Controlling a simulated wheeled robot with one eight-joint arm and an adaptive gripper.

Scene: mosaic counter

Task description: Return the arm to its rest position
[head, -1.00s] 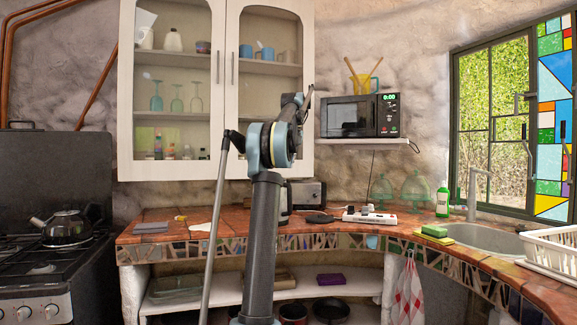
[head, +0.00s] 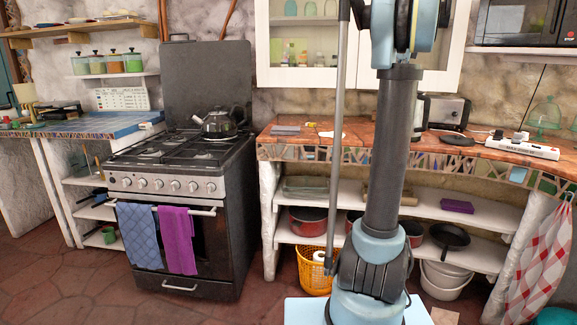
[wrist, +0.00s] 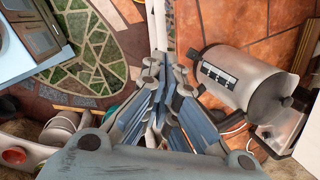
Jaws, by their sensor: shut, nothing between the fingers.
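My gripper (wrist: 166,75) shows in the wrist view with its linked fingers drawn together and nothing between them. Below it the wrist view shows tiled surfaces and a metallic cylindrical appliance (wrist: 232,78) to the right of the fingers. In the head view my arm (head: 393,140) stands upright in front of the counter, its upper end cut off by the top edge. The gripper itself does not show in the head view.
The tiled counter (head: 375,137) runs behind my arm, with a toaster (head: 448,112) and a power strip (head: 522,147). A stove (head: 180,180) with a kettle (head: 219,123) stands left. Cabinet doors (head: 305,75) hang above. Open floor (head: 85,285) lies front left.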

